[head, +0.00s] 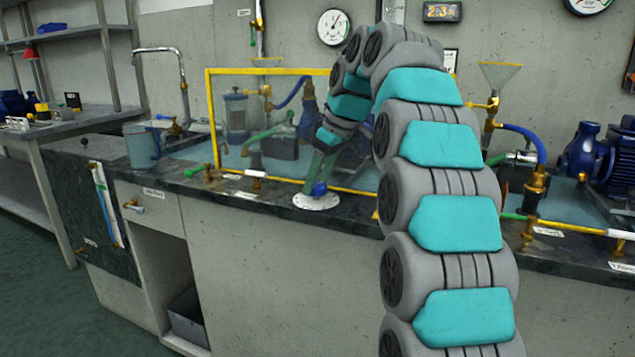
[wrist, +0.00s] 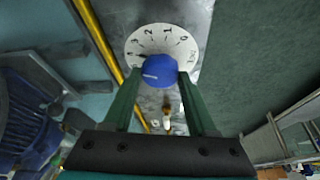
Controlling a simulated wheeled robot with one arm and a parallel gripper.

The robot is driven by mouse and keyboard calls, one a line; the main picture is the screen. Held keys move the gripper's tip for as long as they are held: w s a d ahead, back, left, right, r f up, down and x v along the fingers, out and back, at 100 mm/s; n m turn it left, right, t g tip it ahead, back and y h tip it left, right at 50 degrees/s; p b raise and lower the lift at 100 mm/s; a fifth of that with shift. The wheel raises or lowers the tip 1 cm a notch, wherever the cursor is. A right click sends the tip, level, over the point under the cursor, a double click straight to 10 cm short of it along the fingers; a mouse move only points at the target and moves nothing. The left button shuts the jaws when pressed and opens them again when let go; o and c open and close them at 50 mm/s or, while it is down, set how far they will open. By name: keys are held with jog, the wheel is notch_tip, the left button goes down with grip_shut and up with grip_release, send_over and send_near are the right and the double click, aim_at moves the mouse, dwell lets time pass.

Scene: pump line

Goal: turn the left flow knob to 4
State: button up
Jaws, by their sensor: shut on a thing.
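The left flow knob is blue (head: 320,188) and sits on a round white dial plate (head: 316,203) at the front of the counter. In the wrist view the knob (wrist: 160,71) lies between the two green fingers of my gripper (wrist: 159,82), which is shut on it. The dial (wrist: 150,36) shows numerals running down from left to right to 0. A pale mark on the knob's face sits left of its middle; the numeral it points to is not certain. In the head view my gripper (head: 321,178) reaches down onto the knob from above.
A clear panel with a yellow frame (head: 247,70) stands behind the knob. A yellow pipe (wrist: 97,35) runs close beside the dial. A green-handled valve (head: 197,170) is to the left along the counter edge. Pumps (head: 582,150) stand at the right.

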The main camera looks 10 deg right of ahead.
jog(key=shift+n, duration=0.5)
jog(key=shift+y, duration=0.3)
jog(key=o, duration=1.4)
jog(key=shift+c, duration=0.2)
